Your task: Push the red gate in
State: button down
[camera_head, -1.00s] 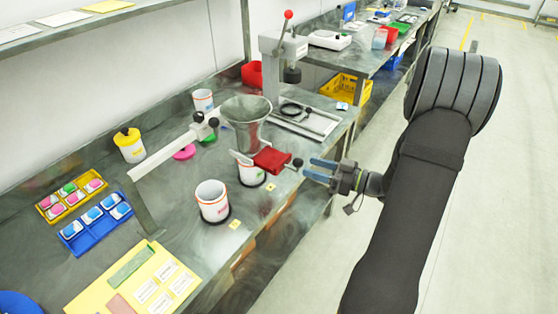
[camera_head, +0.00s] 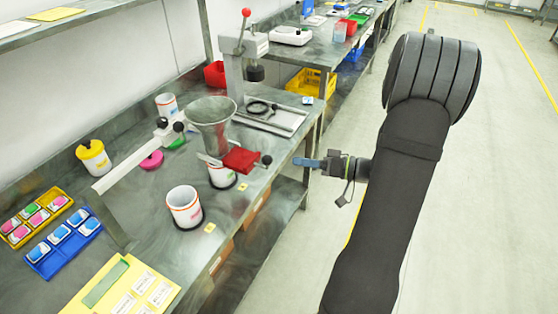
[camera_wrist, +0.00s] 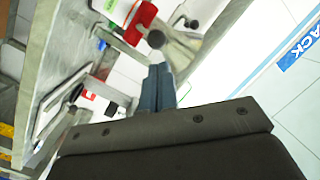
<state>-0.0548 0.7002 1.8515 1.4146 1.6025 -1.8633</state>
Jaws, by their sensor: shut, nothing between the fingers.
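The red gate (camera_head: 240,160) sticks out to the right below the metal funnel (camera_head: 212,125), with a dark round knob (camera_head: 266,160) at its outer end. A white cup (camera_head: 222,177) stands under the funnel. My gripper (camera_head: 300,162) is shut and empty, just right of the knob and at about its height in the picture, with a gap between them. In the wrist view the blue fingers (camera_wrist: 158,85) are together, close below the knob (camera_wrist: 155,39), and the red gate (camera_wrist: 138,22) shows beyond it. I cannot tell whether they touch there.
A white cup (camera_head: 185,207) stands on the bench left of the gate. A lever press (camera_head: 245,60) stands behind. Yellow and blue trays (camera_head: 65,245) lie at the left. The floor right of the bench is clear.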

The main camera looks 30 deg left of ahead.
jog(key=w+d+r+m+h, duration=0.1)
jog(key=d+r+m, duration=0.1)
jog(key=d+m, duration=0.55)
jog(key=m, duration=0.3)
send_near(249, 157)
notch_tip(249, 157, up, 3)
jog(key=s+d, duration=0.2)
jog(key=s, duration=0.1)
jog(key=shift+f+t, duration=0.25)
jog(key=shift+t, duration=0.05)
jog(key=w+r+x, duration=0.1)
jog(key=x, duration=0.7)
jog(key=shift+w+a+r, duration=0.15)
jog(key=shift+w+a, duration=0.15)
jog(key=shift+a, duration=0.1)
jog(key=shift+r, duration=0.1)
